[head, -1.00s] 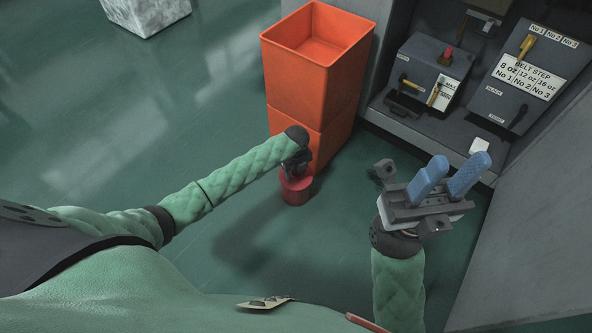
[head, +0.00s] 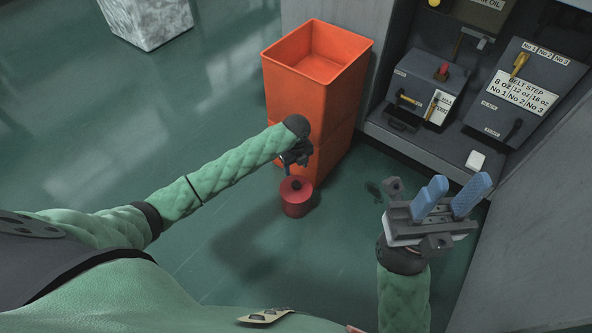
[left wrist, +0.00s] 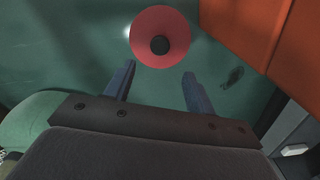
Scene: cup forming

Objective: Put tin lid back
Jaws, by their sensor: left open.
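A red round tin (head: 297,208) stands upright, apparently on the green floor, in front of the orange bins. Its red lid (head: 290,188) with a dark knob is on top, and I cannot tell how tightly it sits. The lid also shows in the left wrist view (left wrist: 145,48), beyond the fingertips. My left gripper (head: 298,158) is just above the lid, apart from it. In the left wrist view its two fingers (left wrist: 158,84) are spread with nothing between them. My right gripper (head: 450,197), with blue fingers, is open and empty at the right.
Stacked orange bins (head: 312,85) stand right behind the tin. A grey machine cabinet (head: 420,142) with levers and a white block (head: 475,160) on its ledge is at the right. A grey panel (head: 530,240) borders my right arm.

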